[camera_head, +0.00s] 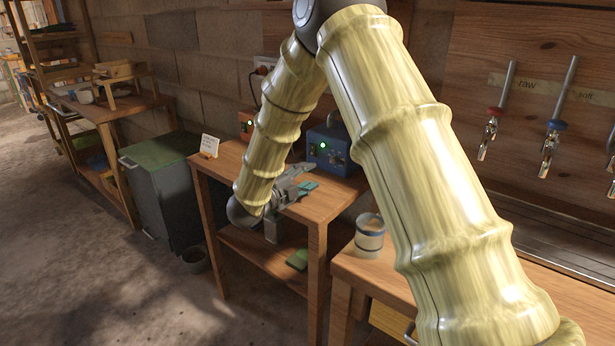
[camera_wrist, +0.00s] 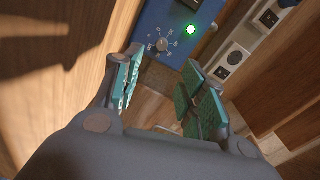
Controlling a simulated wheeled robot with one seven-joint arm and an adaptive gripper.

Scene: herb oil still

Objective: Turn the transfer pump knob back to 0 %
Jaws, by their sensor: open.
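A blue box (camera_head: 322,146) with a lit green lamp and a dial knob stands at the back of the small wooden table. In the wrist view, the blue box (camera_wrist: 165,18) shows its small grey knob (camera_wrist: 162,45) with pale scale marks around it. The knob's exact setting is too small to read. My gripper (camera_head: 303,180) is over the table in front of the blue box. In the wrist view, my gripper (camera_wrist: 166,88) is open, its green pads apart with nothing between them. The knob lies beyond the fingertips, not touched.
A white card (camera_head: 209,145) stands at the table's left edge. A cup (camera_head: 369,238) stands on the right-hand counter.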

